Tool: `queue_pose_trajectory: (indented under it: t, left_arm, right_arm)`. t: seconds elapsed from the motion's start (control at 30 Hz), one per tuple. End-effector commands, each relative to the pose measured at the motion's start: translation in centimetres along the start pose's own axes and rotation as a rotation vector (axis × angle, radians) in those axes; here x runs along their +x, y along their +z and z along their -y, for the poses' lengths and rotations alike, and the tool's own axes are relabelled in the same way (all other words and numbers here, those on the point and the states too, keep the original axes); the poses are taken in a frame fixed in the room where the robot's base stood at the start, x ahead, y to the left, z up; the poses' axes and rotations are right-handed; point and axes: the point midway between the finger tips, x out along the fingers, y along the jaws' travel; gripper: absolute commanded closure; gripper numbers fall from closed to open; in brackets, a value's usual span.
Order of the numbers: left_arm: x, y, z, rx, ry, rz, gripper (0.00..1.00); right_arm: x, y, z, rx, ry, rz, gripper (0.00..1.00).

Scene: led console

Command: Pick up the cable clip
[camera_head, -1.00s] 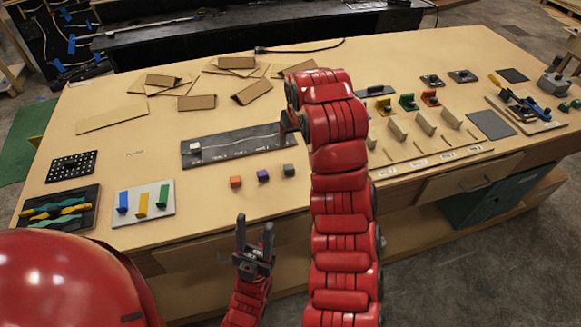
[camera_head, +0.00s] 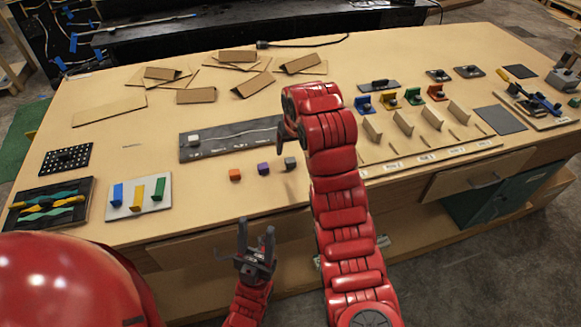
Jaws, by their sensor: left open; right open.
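I cannot tell for sure which small part is the cable clip. Small orange (camera_head: 235,174), purple (camera_head: 263,168) and grey (camera_head: 290,162) blocks lie in a row in front of a dark strip panel (camera_head: 205,150). Blue, yellow, green and orange pieces (camera_head: 414,96) stand at the back right. My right gripper (camera_head: 286,132) is open, by the right end of the panel, just behind the grey block in the picture. Its fingers are partly hidden by my red wrist. My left gripper (camera_head: 256,238) is open and empty, fingers up, in front of the table's front edge.
A light board (camera_head: 148,207) with blue, yellow and green pieces and a dark tray (camera_head: 22,217) of twisted strands are at the left. Cardboard pieces (camera_head: 196,96) lie at the back. A slotted wooden rack (camera_head: 450,147) stands right of my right arm.

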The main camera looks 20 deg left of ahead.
Motion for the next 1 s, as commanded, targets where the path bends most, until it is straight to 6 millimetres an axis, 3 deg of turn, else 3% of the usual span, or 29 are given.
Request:
queue_pose_trajectory:
  t: [0.23,0.47,0.6,0.97,1.0]
  left_arm:
    - [0.6,-0.1,0.0,0.0,0.0,0.0,0.5]
    - [3.2,-0.5,0.2,0.0,0.0,0.0,0.5]
    - [3.4,-0.6,0.2,0.0,0.0,0.0,0.5]
    - [3.4,-0.6,0.2,0.0,0.0,0.0,0.5]
    - [3.4,-0.6,0.2,0.0,0.0,0.0,0.5]
  right_arm:
    - [2.3,-0.1,0.0,-0.001,0.0,-0.001,0.28]
    - [5.0,0.4,-0.1,-0.002,0.001,0.008,0.28]
    - [6.7,0.3,-0.1,-0.001,-0.001,0.003,0.28]
    - [7.6,0.3,-0.2,-0.001,0.0,-0.001,0.28]
    - [7.6,0.3,-0.2,-0.001,0.0,-0.002,0.35]
